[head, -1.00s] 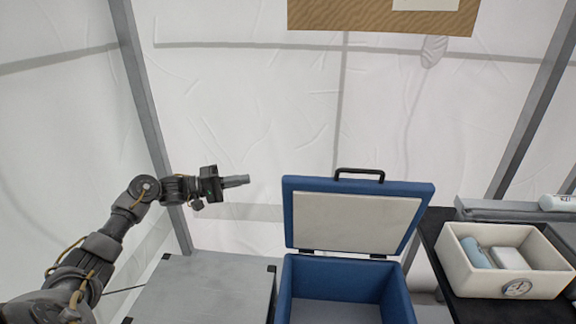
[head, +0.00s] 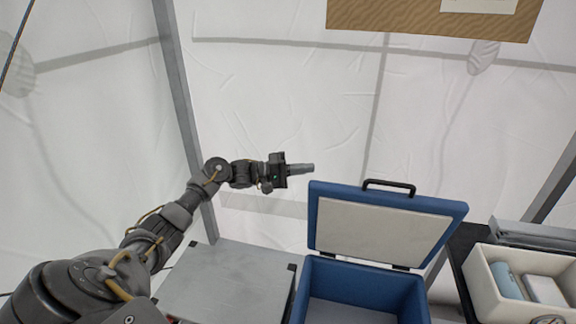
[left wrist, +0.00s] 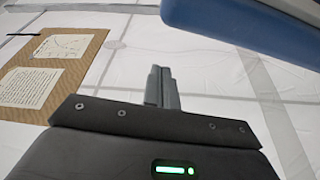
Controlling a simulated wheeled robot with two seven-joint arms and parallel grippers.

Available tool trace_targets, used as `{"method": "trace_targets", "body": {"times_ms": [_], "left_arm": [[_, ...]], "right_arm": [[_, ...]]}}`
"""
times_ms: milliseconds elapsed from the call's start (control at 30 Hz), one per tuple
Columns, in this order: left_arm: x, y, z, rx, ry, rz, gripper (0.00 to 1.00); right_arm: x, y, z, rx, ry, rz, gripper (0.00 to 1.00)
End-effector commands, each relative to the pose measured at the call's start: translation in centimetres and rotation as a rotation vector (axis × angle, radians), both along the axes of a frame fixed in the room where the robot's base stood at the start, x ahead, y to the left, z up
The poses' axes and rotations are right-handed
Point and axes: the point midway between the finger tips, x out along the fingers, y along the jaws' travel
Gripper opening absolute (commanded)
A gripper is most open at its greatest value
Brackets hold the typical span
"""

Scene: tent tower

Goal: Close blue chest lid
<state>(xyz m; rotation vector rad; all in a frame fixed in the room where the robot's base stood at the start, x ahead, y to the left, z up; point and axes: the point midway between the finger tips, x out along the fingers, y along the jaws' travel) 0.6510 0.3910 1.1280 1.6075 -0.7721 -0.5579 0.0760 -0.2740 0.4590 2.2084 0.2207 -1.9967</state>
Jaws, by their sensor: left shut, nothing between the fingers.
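My left gripper (head: 308,168) is shut and empty, just left of the lid's upper left corner and about level with the handle in the picture. In the left wrist view, my left gripper's fingers (left wrist: 162,88) are together, and the blue lid edge (left wrist: 235,30) shows at the top right, apart from them. My right gripper is not in view.
A grey metal case (head: 228,283) stands left of the chest. A cream bin (head: 520,312) with a blue roll (head: 507,281) and a white box (head: 546,291) sits on a dark table at the right. White tent walls and grey poles (head: 180,110) stand behind.

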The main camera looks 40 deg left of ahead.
Motion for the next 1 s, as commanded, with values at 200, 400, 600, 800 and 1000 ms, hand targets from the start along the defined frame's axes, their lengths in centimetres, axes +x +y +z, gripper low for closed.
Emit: {"method": "trace_targets", "body": {"times_ms": [200, 400, 600, 800, 1000], "left_arm": [[-1.9, -1.2, -0.2, 0.001, 0.002, -0.002, 0.00], [-3.2, -1.7, -0.6, 0.001, 0.000, 0.000, 0.00], [-3.4, -1.8, -0.8, 0.002, -0.001, 0.000, 0.00], [-3.4, -1.8, -0.8, 0.002, -0.001, 0.000, 0.00], [-3.1, -2.1, -1.1, 0.008, -0.018, 0.000, 0.00]], "right_arm": [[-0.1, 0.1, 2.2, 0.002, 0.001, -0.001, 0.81], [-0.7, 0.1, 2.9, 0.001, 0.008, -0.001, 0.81], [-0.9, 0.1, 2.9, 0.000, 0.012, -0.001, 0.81], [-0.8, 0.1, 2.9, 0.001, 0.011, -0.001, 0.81], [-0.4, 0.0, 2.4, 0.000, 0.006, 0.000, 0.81]]}}
